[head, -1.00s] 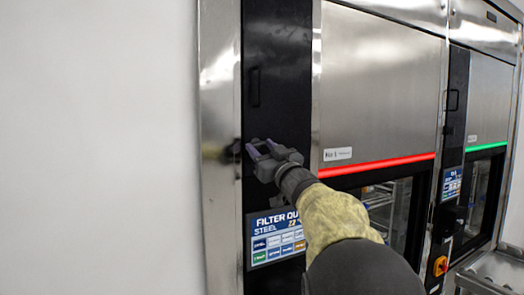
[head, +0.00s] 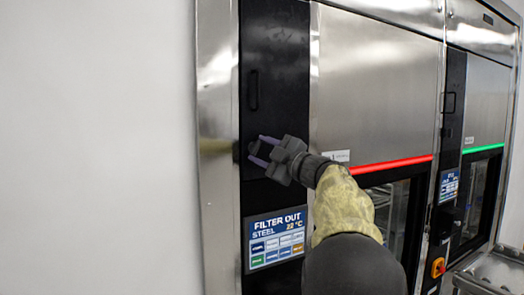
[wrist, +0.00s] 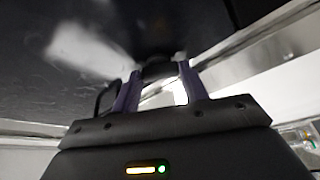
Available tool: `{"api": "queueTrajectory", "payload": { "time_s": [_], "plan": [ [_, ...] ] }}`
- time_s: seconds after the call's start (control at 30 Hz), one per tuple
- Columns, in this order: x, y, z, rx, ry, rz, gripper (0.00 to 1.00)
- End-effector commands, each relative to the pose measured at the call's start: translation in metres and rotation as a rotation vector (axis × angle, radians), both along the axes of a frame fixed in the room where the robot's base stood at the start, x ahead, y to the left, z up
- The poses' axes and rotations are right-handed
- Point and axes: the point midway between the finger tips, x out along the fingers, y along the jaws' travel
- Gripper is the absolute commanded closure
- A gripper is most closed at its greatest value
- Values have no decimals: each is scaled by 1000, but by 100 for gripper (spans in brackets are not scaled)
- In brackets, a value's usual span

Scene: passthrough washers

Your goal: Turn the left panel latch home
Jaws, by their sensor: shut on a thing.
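The left panel (head: 285,60) is a tall black door with a black bar handle (head: 253,90) on its left side. The dark latch (head: 254,149) is at the panel's left edge, below that handle, mostly hidden by my fingers. My gripper (head: 260,151) has its purple-grey fingers around the latch, reaching in from the right with the fingers one above the other. In the wrist view my gripper (wrist: 160,84) has a dark piece of the latch (wrist: 160,70) between its fingertips. The latch's exact angle is hard to tell.
A display (head: 277,238) reading "FILTER OUT STEEL 22 °C" is below my gripper. A steel frame (head: 217,150) borders the panel on the left, beside a bare white wall (head: 95,150). A red light strip (head: 390,165) crosses the steel washer front at right.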

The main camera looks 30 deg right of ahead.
Motion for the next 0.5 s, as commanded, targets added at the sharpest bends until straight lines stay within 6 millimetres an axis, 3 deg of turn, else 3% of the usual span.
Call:
{"api": "queueTrajectory", "payload": {
  "time_s": [0.5],
  "plan": [
    [1,-1,4,-438,-13,1,79]
  ]
}}
